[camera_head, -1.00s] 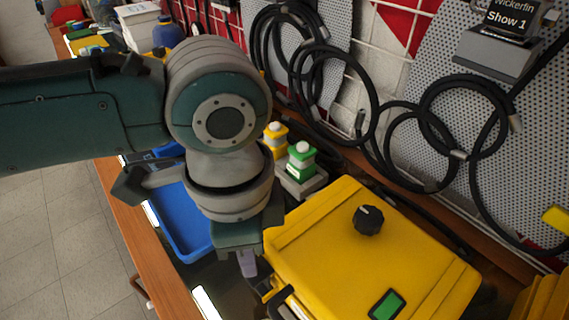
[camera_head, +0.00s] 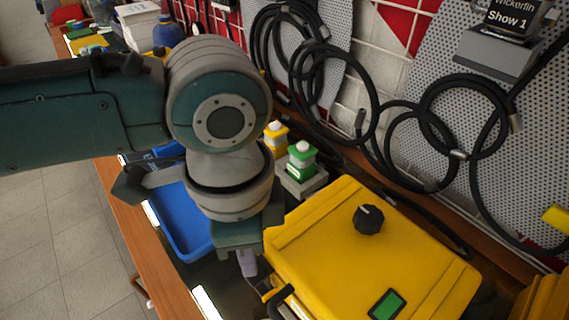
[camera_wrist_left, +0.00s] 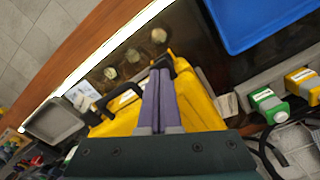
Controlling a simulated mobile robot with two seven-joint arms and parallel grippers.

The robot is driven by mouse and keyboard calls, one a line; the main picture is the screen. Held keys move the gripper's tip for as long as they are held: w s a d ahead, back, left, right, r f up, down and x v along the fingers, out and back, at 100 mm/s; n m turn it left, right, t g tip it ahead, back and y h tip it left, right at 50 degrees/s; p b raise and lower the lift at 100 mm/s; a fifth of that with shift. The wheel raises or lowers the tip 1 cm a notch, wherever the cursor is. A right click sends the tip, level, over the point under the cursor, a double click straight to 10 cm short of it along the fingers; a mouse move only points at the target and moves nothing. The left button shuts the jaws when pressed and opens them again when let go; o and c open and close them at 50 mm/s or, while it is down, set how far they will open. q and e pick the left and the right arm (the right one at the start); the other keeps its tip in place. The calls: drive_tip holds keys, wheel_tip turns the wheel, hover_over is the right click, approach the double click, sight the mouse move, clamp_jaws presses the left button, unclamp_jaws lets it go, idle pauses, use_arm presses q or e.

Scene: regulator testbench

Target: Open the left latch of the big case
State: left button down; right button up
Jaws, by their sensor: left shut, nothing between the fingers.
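The big yellow case (camera_head: 375,255) lies closed at the lower right of the head view, with a black knob and a green display on its lid. My left gripper (camera_head: 248,264) is at the case's front left corner. Its purple fingers (camera_wrist_left: 160,72) are shut and empty. They hide part of the case front, and I cannot tell whether they touch the latch.
A blue tray (camera_head: 182,222) lies left of the case. Black cables (camera_head: 335,85) hang on the wall. The wooden bench edge (camera_head: 160,283) runs along the front, with open floor beyond.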

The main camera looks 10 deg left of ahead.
use_arm(q)
drive_tip(key=shift+f+b, duration=0.45)
drive_tip(key=shift+f, duration=0.4)
